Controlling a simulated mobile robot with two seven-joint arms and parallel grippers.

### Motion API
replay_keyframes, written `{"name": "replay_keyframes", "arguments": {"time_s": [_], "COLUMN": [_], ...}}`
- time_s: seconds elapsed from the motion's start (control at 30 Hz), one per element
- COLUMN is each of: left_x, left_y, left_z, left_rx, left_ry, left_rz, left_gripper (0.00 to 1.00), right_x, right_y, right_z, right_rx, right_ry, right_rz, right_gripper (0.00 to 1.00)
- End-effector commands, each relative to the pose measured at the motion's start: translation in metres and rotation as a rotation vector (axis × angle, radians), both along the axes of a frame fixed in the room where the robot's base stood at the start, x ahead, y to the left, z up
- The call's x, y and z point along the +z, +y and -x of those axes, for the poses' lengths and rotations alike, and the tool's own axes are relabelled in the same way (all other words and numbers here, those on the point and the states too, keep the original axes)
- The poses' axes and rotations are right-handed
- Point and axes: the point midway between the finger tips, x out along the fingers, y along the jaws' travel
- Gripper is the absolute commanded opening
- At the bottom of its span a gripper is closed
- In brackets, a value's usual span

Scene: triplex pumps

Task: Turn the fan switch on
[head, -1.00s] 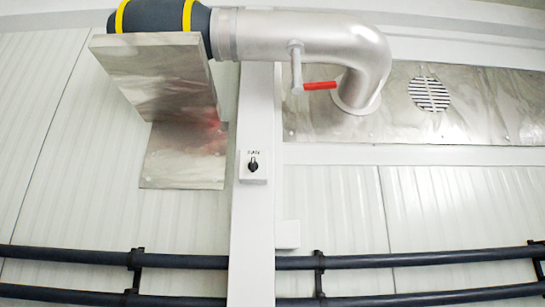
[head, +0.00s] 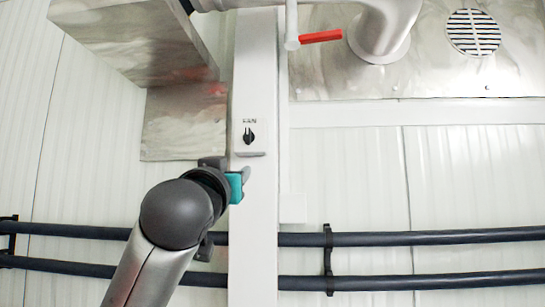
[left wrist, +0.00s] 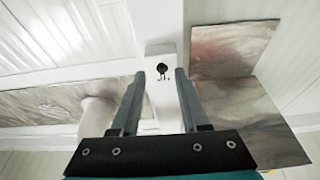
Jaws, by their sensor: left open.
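The fan switch (head: 249,136) is a small black knob on a white box marked FAN, fixed to a white vertical post. In the left wrist view the knob (left wrist: 162,68) shows between and just beyond the fingertips, with its label upside down. My left gripper (head: 245,173) is just below the switch box in the head view, in front of the post. I cannot tell how far the fingertips are from the knob. My right gripper is in neither view.
A metal bracket (head: 140,38) juts out at the upper left. A silver pipe (head: 385,30) and a red-handled valve (head: 320,37) are at the upper right, near a round vent (head: 473,33). Dark horizontal pipes (head: 420,238) run along the wall below.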

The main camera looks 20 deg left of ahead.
Motion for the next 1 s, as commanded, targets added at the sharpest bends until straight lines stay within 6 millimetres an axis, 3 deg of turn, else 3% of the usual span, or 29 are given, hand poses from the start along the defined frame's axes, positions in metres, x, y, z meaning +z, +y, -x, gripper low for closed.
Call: {"name": "replay_keyframes", "arguments": {"time_s": [0.03,0.1,0.27,1.0], "left_x": [0.019,0.032,0.042,0.089], "left_y": [-0.001,-0.002,-0.001,0.027], "left_z": [0.015,0.028,0.035,-0.073], "left_rx": [0.003,0.004,0.008,0.008], "left_ry": [-0.035,-0.065,-0.085,-0.082], "left_rz": [0.0,0.002,0.004,0.004], "left_gripper": [0.45,0.45,0.45,0.45], "right_x": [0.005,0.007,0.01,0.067], "right_y": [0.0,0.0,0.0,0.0], "right_z": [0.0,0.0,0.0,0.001], "right_rx": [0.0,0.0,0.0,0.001], "right_ry": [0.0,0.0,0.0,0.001], "right_rz": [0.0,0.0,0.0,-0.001], "right_gripper": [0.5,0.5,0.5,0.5]}}
